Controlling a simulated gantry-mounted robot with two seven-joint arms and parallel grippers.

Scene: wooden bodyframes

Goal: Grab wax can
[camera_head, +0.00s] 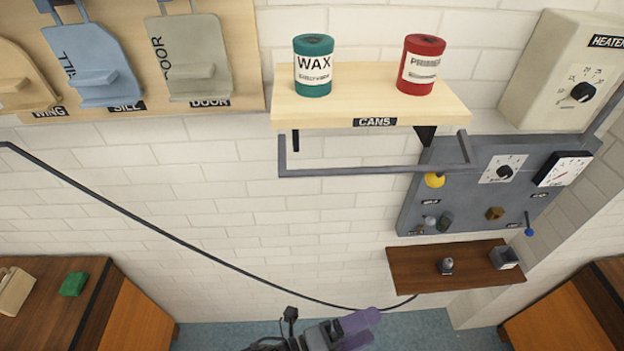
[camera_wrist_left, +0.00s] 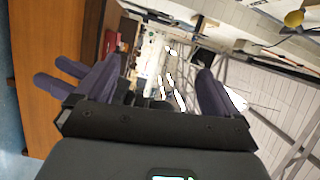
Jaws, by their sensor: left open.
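The wax can (camera_head: 313,66) is a teal cylinder with a white "WAX" label. It stands upright on the left part of the pale wooden cans shelf (camera_head: 372,112) in the head view. My left gripper (camera_head: 362,331), with purple fingers, is at the bottom edge of the head view, far below the shelf and apart from the can. In the left wrist view its fingers (camera_wrist_left: 158,80) are spread with nothing seen held between them. The wax can is not recognisable in the wrist view. My right gripper is not seen.
A red primer can (camera_head: 421,65) stands right of the wax can. A grey rail (camera_head: 350,170) juts out below the shelf. A control panel (camera_head: 490,185) and a brown ledge (camera_head: 425,277) are on the right. A dark hose (camera_head: 150,230) crosses the left wall.

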